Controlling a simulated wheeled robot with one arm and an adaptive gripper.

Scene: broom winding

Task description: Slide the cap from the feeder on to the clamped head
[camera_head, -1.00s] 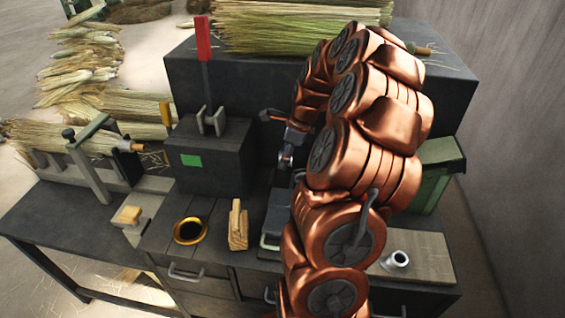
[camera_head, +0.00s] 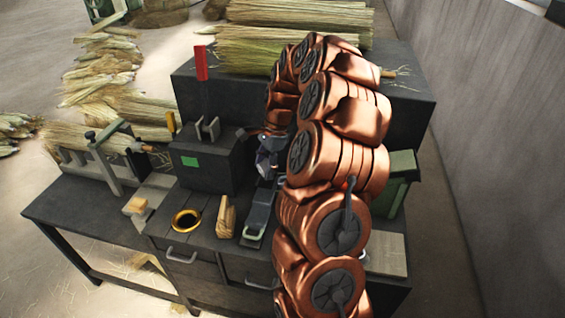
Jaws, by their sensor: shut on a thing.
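My gripper (camera_head: 266,166) is small in the head view, at the far end of my copper arm. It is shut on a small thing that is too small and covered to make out. It is just right of the dark box with the green patch, above the upper end of a sloped dark piece (camera_head: 262,208) that looks like the feeder. I see no cap on the visible part of it. A broom head (camera_head: 137,147) lies at the left, its stalk end by a grey clamp frame (camera_head: 108,165).
The dark box (camera_head: 208,170) with its upright red lever (camera_head: 201,64) stands left of my gripper. A gold ring (camera_head: 174,224) and a wooden block (camera_head: 227,217) are on the bench front. A tan board (camera_head: 388,255) and a green bin (camera_head: 400,180) are at the right.

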